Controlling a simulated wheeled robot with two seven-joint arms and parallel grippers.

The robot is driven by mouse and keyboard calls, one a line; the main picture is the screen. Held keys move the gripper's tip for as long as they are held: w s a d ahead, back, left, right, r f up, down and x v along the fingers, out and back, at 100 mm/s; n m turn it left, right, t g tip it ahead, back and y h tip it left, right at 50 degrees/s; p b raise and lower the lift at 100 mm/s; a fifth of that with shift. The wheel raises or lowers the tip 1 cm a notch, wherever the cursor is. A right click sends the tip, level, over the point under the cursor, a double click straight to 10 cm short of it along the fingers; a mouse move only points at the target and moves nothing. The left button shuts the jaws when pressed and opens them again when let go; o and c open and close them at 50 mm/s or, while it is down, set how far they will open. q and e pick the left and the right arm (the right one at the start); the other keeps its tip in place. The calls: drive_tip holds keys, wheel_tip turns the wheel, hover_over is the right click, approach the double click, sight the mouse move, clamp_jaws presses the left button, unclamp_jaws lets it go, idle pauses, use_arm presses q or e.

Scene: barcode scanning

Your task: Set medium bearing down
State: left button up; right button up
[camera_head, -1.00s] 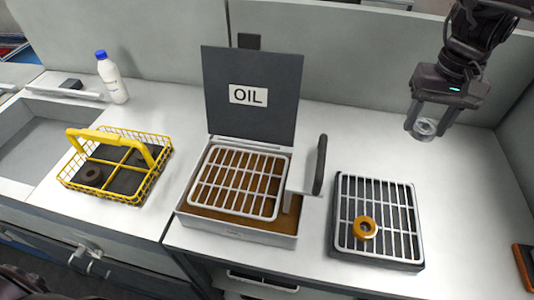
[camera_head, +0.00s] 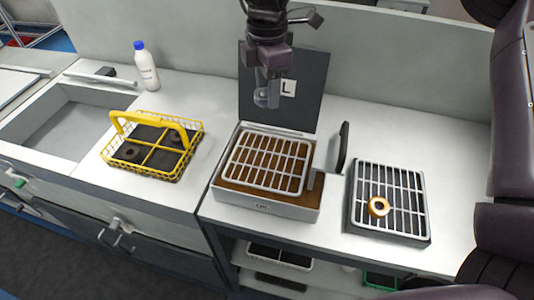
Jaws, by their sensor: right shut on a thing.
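My right gripper (camera_head: 264,88) is shut on a silver ring-shaped bearing (camera_head: 267,98), partly hidden by the fingers. It holds the bearing up in the air, in front of the raised oil lid (camera_head: 310,100). Below it is the oil tray (camera_head: 268,207) with a white grate (camera_head: 267,160) over brown oil. A gold bearing (camera_head: 378,206) lies on the dark tray with a grey grate (camera_head: 415,185) at the right. A yellow wire basket (camera_head: 152,170) at the left holds dark rings in its compartments. My left gripper is not in view.
A white bottle with a blue cap (camera_head: 147,70) stands behind the basket. A sink (camera_head: 65,128) is at the far left. A dark upright handle (camera_head: 343,147) stands beside the oil tray. The white counter (camera_head: 370,138) behind the right tray is clear.

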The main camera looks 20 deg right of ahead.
drive_tip(key=n, duration=0.1)
drive_tip(key=r+n, duration=0.1)
drive_tip(key=n, duration=0.1)
drive_tip(key=shift+a, duration=0.2)
drive_tip(key=n, duration=0.1)
drive_tip(key=n+p, duration=0.1)
drive_tip(key=n, duration=0.3)
drive_tip(key=shift+a+r, duration=0.35)
drive_tip(key=shift+r, duration=0.05)
drive_tip(key=n, duration=0.2)
drive_tip(key=n+p, duration=0.1)
drive_tip(key=n, duration=0.1)
drive_tip(key=shift+s+a+r, duration=0.15)
drive_tip(key=shift+a+r, duration=0.15)
drive_tip(key=shift+a, duration=0.05)
drive_tip(key=shift+f+n, duration=0.2)
drive_tip(key=shift+n, duration=0.1)
hover_over(261, 157)
wheel_tip(261, 157, down, 15)
drive_tip(key=shift+r+p, duration=0.2)
drive_tip(key=shift+p, duration=0.1)
wheel_tip(261, 157, down, 5)
drive_tip(key=shift+s+r+p, duration=0.1)
drive_tip(key=shift+r+p, duration=0.05)
drive_tip(key=shift+p, duration=0.45)
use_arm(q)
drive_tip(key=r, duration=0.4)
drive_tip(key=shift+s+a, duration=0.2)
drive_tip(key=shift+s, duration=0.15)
